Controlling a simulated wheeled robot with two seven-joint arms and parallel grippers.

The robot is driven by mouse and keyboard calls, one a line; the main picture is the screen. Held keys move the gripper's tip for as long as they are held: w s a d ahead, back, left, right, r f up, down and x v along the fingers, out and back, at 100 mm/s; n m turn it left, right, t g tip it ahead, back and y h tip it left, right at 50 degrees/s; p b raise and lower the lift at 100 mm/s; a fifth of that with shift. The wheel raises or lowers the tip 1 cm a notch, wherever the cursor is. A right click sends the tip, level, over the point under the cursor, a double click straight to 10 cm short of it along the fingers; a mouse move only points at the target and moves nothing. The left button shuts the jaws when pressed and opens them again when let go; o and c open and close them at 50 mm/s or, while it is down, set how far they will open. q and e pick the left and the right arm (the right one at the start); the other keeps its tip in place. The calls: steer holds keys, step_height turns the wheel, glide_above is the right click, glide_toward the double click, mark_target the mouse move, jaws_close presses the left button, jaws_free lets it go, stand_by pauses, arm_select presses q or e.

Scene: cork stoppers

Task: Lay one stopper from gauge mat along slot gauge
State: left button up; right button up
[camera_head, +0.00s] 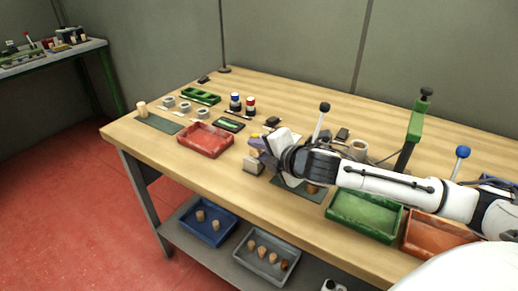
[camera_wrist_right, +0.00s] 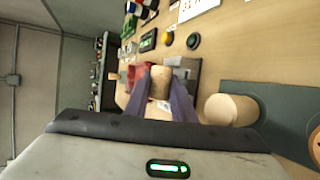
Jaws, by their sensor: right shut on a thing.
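My right gripper (camera_head: 264,152) is above the bench, just left of the dark green gauge mat (camera_head: 290,193). In the right wrist view its purple fingers (camera_wrist_right: 160,90) are shut on a tan cork stopper (camera_wrist_right: 160,78). Another stopper shows partly at the right edge of that view. A grey piece (camera_wrist_right: 188,64) lies behind the fingers; I cannot tell whether it is the slot gauge. My wrist hides part of the mat in the head view. My left gripper is out of view.
A red tray (camera_head: 205,140) lies left of my right gripper, with another mat (camera_head: 158,123) beyond it. A green tray (camera_head: 365,216) and an orange tray (camera_head: 437,237) sit at the front right. Blue- and red-topped items (camera_head: 242,104) and a green post stand farther back.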

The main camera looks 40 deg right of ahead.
steer(key=shift+f, duration=0.45)
steer(key=o, duration=1.1)
steer(key=shift+c, duration=0.2)
steer(key=shift+s+f, duration=0.1)
steer(key=shift+f, duration=0.05)
steer(key=shift+s+f, duration=0.15)
steer(key=v, duration=0.9)
steer(key=shift+d+r, duration=0.1)
steer(key=shift+r, duration=0.2)
steer(key=shift+s+a+r, duration=0.25)
steer(key=shift+s+r, duration=0.05)
steer(key=shift+r, duration=0.2)
